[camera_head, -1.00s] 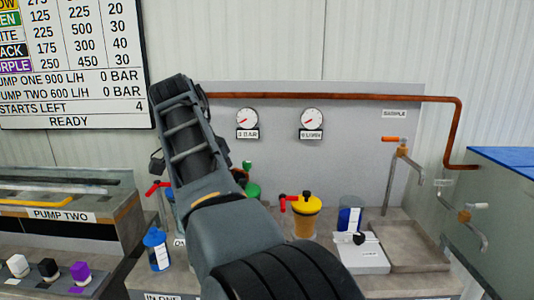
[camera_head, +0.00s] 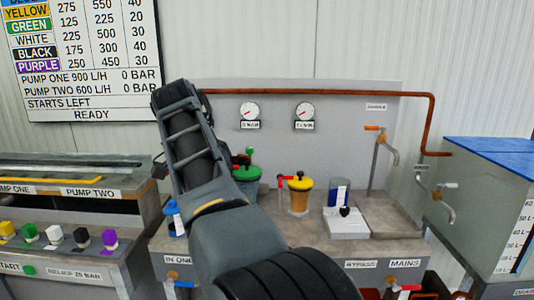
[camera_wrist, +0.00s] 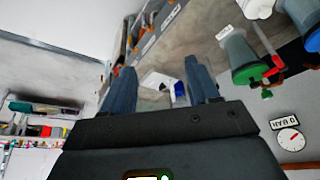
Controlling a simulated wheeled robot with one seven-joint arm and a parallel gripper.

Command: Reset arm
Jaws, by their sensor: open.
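My arm rises from the bottom middle of the head view and leans up to the left, in front of the pump bench. In the wrist view my gripper (camera_wrist: 158,92) shows two dark blue fingers spread apart with nothing held between them. Its fingertips are hidden in the head view. The wrist view looks tilted over the bench, with a green-topped vessel (camera_wrist: 240,52) and a gauge (camera_wrist: 291,139) at the right.
A copper pipe (camera_head: 434,120) runs behind. A blue-topped tank (camera_head: 490,152) stands right; coloured knobs (camera_head: 81,238) lie left.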

